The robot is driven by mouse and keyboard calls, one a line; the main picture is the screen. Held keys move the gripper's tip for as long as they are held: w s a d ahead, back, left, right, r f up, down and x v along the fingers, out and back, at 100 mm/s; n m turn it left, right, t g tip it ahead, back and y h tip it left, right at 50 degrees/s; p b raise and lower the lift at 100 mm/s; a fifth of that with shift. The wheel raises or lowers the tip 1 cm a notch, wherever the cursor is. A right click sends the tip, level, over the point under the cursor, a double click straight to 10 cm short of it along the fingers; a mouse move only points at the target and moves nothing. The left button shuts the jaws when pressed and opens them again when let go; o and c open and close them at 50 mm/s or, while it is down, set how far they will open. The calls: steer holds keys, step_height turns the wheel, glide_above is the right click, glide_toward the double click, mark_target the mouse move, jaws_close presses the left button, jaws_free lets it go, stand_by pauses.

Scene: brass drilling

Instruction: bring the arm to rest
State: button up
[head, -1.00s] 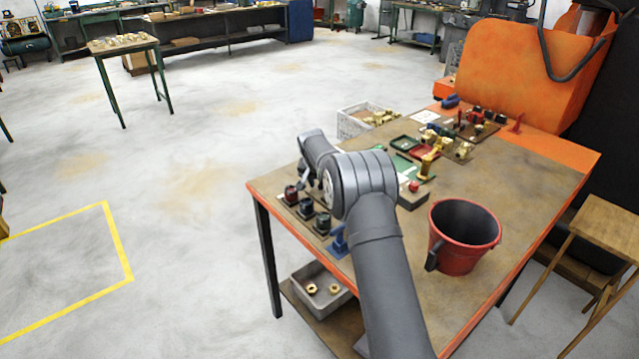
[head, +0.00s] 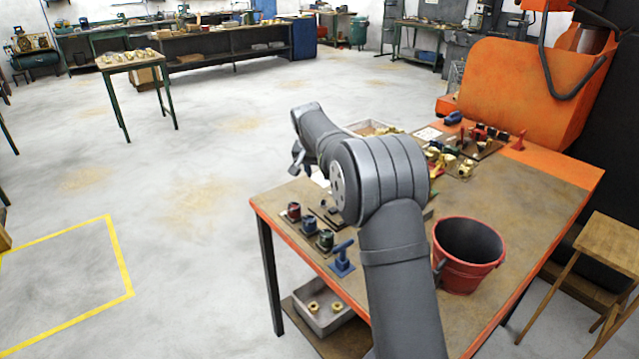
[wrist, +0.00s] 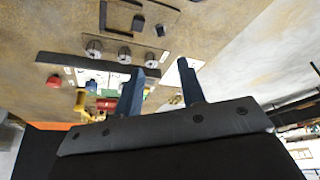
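My grey arm reaches up over the workbench (head: 530,200) in the head view. My gripper (head: 298,163) shows at its far left end, above the bench's left edge, small and partly hidden by the wrist. In the wrist view the two blue fingers of my gripper (wrist: 160,82) stand apart with nothing between them. The bench top and the floor show beyond them. The gripper touches nothing that I can see.
A red bucket (head: 468,256) stands right of my arm. A blue T-handled item (head: 342,259) and several dark round holders (head: 309,225) line the bench's left edge. Brass parts (head: 462,168) lie at the back, before the orange machine (head: 535,95).

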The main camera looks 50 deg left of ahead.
mark_target(323, 202)
steer(key=shift+v, duration=0.95)
steer(key=shift+f, duration=0.1)
steer(key=x, duration=1.7)
steer(key=shift+w+a, duration=0.1)
steer(key=shift+a, duration=0.05)
